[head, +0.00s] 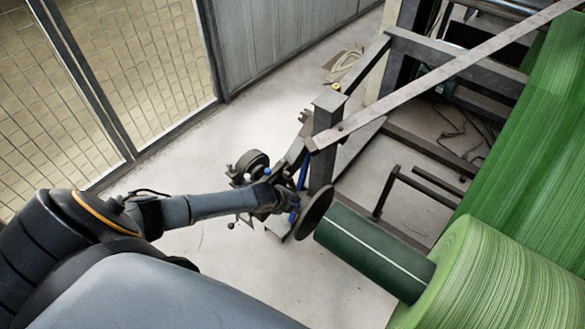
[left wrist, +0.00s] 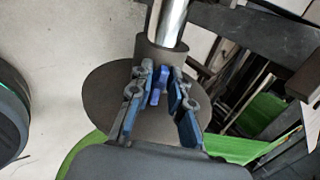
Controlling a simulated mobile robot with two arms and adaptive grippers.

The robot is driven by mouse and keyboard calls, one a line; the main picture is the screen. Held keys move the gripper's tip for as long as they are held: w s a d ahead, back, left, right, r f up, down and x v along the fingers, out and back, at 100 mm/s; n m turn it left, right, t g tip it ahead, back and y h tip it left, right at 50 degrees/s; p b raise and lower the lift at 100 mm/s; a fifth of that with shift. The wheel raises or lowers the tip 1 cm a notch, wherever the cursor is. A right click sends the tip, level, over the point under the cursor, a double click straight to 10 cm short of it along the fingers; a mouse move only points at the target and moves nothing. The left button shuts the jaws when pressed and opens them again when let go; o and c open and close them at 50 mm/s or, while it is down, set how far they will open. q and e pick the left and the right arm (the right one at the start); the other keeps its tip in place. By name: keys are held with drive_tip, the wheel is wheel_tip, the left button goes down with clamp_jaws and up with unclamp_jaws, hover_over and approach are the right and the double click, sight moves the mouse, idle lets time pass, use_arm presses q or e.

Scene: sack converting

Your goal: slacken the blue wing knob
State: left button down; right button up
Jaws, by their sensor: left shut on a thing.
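The blue wing knob (left wrist: 159,86) sits on a dark collar (left wrist: 160,55) around a bright metal shaft, in front of a dark round disc (left wrist: 103,98) in the left wrist view. My left gripper (left wrist: 163,76) has its blue-padded fingers on either side of the knob and is shut on it. In the head view my left gripper (head: 287,200) is at the hub beside the dark disc (head: 315,214). There I cannot make out the knob apart from the blue finger parts. My right gripper is not in view.
A dark green core (head: 370,248) and a large green roll (head: 490,275) lie right of the disc. A steel post (head: 325,140) and slanted bar (head: 430,80) stand close behind the gripper. A mesh fence (head: 120,75) is at left. Pale floor (head: 200,245) near the arm is clear.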

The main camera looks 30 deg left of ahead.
use_arm(q)
drive_tip(key=n+p, duration=0.1)
drive_tip(key=n, duration=0.5)
drive_tip(key=shift+s+n+p, duration=0.2)
drive_tip(key=shift+n+p, duration=0.1)
drive_tip(key=shift+p, duration=0.1)
drive_tip(key=n+p, duration=0.1)
drive_tip(key=n, duration=0.5)
drive_tip(key=shift+s+d+f+p, duration=0.1)
drive_tip(key=shift+d+p, duration=0.05)
drive_tip(key=shift+p, duration=0.15)
drive_tip(key=n+p, duration=0.1)
drive_tip(key=n, duration=0.2)
drive_tip(key=n+p, duration=0.1)
drive_tip(key=n, duration=0.6)
drive_tip(key=shift+d+n+p, duration=0.3)
drive_tip(key=shift+n+p, duration=0.1)
drive_tip(key=shift+f+n+p, duration=0.1)
drive_tip(key=shift+n+p, duration=0.2)
drive_tip(key=shift+n, duration=1.1)
drive_tip(key=c, duration=1.3)
unclamp_jaws()
